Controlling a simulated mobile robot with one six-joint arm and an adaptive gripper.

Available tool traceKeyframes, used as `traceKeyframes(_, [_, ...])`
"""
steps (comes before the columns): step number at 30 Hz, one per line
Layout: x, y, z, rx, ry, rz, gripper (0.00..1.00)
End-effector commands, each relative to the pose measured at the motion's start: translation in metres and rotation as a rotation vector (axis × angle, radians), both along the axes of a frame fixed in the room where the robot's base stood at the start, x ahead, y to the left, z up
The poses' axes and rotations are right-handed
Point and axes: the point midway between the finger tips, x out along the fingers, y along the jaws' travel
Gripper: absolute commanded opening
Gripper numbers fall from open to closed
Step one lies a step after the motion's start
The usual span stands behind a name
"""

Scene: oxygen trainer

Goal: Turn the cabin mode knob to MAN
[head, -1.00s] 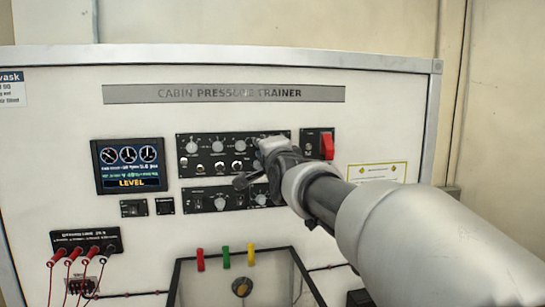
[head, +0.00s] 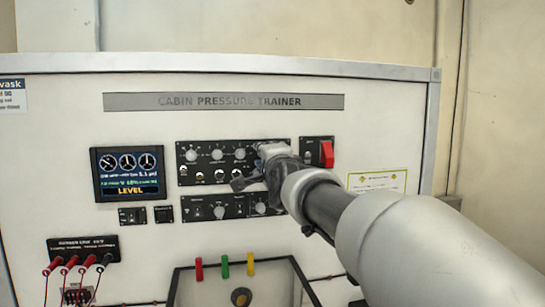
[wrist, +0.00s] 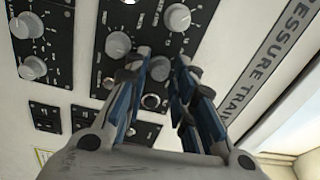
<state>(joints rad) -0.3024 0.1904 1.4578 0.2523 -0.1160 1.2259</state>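The upper knob panel (head: 208,165) carries a row of grey knobs above several toggle switches. The knob labels are too small to read, so I cannot tell for sure which is the cabin mode knob. My gripper (head: 258,152) is at the right end of this panel and hides part of it. In the wrist view my gripper (wrist: 163,60) has its two fingers apart, close to the panel. A grey knob (wrist: 160,68) shows in the gap between them; I cannot tell if they touch it. Another grey knob (wrist: 118,44) is just beside the left finger.
A lower panel (head: 208,207) has more knobs. A red switch (head: 327,153) sits just right of my gripper. A lit display (head: 129,173) is at left. Red and black plugs (head: 70,264) with wires are at lower left. Coloured tags (head: 225,265) hang on a box below.

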Motion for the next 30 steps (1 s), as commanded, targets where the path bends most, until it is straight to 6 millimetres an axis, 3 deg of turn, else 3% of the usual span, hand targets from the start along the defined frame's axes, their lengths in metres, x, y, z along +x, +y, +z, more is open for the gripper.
traceKeyframes(4, [0.000,0.000,-0.001,0.000,0.001,0.000,0.37])
traceKeyframes(16, [-0.006,-0.002,0.000,0.000,0.001,0.000,0.37])
traceKeyframes(30, [-0.092,-0.026,-0.003,0.000,0.000,0.001,0.37])
